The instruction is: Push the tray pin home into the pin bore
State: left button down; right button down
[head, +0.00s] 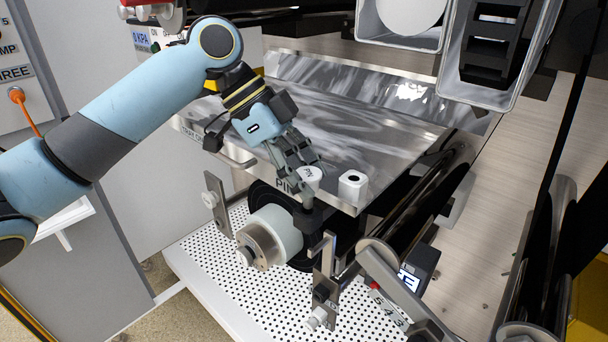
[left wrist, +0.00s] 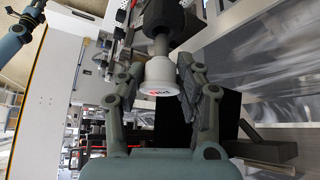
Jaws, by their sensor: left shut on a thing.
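The tray pin has a white round cap (head: 311,175) with lettering on top. In the head view it is upright at the front edge of the steel tray table (head: 262,160). My left gripper (head: 300,165) is shut on the cap from above. The left wrist view shows the cap (left wrist: 158,77) between the two fingers (left wrist: 160,85), with a dark shaft (left wrist: 161,45) beyond it. A dark collar (head: 312,216) lies below the cap. The bore's mouth is hidden, so I cannot tell how deep the pin sits. My right gripper is not in view.
A white block with a dark hole (head: 352,187) stands right of the pin. A pale roll (head: 270,238) on a dark mount is just below. A perforated white shelf (head: 215,262), metal brackets (head: 325,270) and a small display (head: 409,278) lie in front.

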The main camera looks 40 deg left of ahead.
pick_arm(q)
jog(key=shift+p, duration=0.7)
dwell(1.1)
jog(key=shift+f+b, duration=0.8)
jog(key=shift+f, duration=0.6)
jog(key=c, duration=0.7)
grip_release()
jog(key=shift+r, duration=0.1)
jog(key=s+a, duration=0.1)
jog(key=a, duration=0.3)
jog(key=s+a+r, duration=0.1)
jog(key=s+a, duration=0.1)
jog(key=a, duration=0.2)
jog(key=s+a+r, duration=0.1)
jog(key=s+a, duration=0.1)
jog(key=a, duration=0.2)
jog(key=shift+s+a+r, duration=0.15)
jog(key=shift+a, duration=0.15)
